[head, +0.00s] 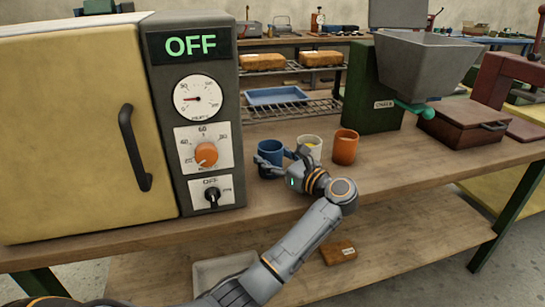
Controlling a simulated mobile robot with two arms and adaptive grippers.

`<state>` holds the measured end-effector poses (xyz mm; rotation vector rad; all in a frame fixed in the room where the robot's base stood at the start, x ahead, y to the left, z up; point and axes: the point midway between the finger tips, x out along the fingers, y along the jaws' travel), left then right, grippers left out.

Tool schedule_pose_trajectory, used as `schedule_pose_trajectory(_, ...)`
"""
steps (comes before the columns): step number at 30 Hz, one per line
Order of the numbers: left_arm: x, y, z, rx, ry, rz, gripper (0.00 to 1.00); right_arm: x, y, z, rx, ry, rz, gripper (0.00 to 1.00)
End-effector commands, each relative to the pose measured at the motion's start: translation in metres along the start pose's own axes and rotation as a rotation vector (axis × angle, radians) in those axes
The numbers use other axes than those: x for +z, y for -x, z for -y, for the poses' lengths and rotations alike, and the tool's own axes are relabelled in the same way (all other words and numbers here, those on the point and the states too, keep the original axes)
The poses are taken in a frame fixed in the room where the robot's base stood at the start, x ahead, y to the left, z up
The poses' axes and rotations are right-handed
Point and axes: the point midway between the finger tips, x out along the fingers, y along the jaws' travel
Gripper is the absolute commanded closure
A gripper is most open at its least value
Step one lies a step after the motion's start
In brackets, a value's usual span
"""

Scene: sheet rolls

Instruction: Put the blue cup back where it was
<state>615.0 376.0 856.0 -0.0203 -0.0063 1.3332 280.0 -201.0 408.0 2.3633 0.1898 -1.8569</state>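The blue cup (270,147) stands upright on the wooden workbench, just right of the oven. A pale cup (311,143) with something yellow in it and an orange cup (345,147) stand to its right in a row. My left gripper (280,155) reaches in from the front right of the blue cup. I cannot tell whether a finger touches the blue cup. My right gripper is out of view.
The oven (80,130), its display reading OFF, bounds the left side. A grey hopper machine (420,65) and a brown box (462,127) stand right. The bench front right is clear.

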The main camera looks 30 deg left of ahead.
Motion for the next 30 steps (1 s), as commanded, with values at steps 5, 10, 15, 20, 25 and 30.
schedule_pose_trajectory(5, 0.0, 0.0, 0.0, 0.0, 0.0, 0.0, 0.3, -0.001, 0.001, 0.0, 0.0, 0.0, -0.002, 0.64)
schedule_pose_trajectory(10, 0.0, 0.0, 0.0, 0.0, 0.0, 0.0, 0.3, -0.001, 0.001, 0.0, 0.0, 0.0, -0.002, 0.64)
schedule_pose_trajectory(15, 0.001, 0.007, 0.001, -0.003, 0.0, -0.003, 0.3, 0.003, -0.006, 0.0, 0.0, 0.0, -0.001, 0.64)
schedule_pose_trajectory(20, 0.0, 0.04, 0.001, -0.003, 0.001, -0.005, 0.3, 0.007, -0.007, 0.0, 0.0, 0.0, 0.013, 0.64)
schedule_pose_trajectory(25, 0.0, 0.078, 0.001, -0.003, 0.001, -0.005, 0.3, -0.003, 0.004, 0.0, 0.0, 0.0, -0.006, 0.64)
schedule_pose_trajectory(30, 0.001, 0.106, 0.001, -0.002, 0.0, -0.004, 0.3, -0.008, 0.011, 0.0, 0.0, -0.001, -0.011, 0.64)
